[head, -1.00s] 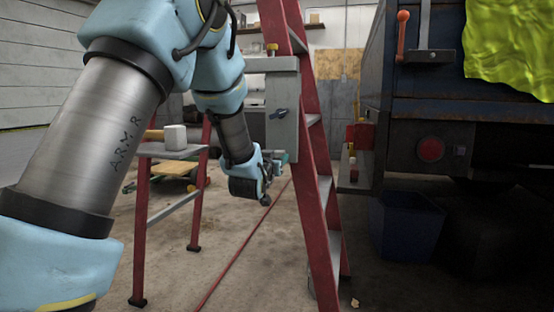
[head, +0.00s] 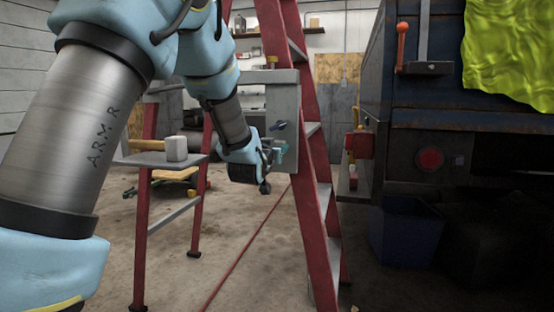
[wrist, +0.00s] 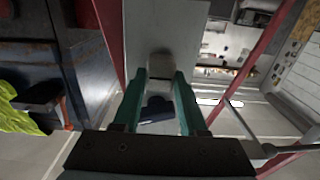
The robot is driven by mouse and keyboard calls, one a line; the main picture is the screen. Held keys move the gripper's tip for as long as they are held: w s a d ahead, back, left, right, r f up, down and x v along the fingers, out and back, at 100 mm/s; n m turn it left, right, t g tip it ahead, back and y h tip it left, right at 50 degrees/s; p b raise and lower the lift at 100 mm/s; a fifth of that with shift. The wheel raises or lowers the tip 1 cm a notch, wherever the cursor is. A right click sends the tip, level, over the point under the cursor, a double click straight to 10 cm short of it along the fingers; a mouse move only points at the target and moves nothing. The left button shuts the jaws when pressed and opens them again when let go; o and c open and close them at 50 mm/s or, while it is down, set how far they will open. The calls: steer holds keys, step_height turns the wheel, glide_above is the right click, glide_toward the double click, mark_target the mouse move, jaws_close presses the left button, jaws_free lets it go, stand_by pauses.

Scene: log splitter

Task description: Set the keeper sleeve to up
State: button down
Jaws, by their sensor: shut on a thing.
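A grey box (head: 284,100) is fixed to the red ladder, with a dark blue handle (head: 278,126) on its face. My gripper (head: 278,152) is at the lower part of this face, just below the handle. In the wrist view its two teal fingers (wrist: 160,82) close on a small rounded grey piece, which I take to be the keeper sleeve (wrist: 160,64). A dark part (wrist: 156,108) shows between the fingers. The fingers and wrist hide most of the sleeve in the head view, so its exact setting cannot be told.
The red ladder (head: 310,170) stands close around my arm. Its grey shelf carries a mallet with a pale head (head: 177,148). A blue machine (head: 480,105) with a red-knobbed lever (head: 402,40) stands right, with a blue bin (head: 405,230) below.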

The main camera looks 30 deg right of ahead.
steer(key=shift+r, duration=1.3)
steer(key=c, duration=0.7)
jaws_free()
steer(key=shift+r, duration=0.1)
steer(key=shift+c, duration=0.2)
steer(key=o, duration=0.3)
steer(key=v, duration=1)
steer(key=shift+s+a, duration=0.3)
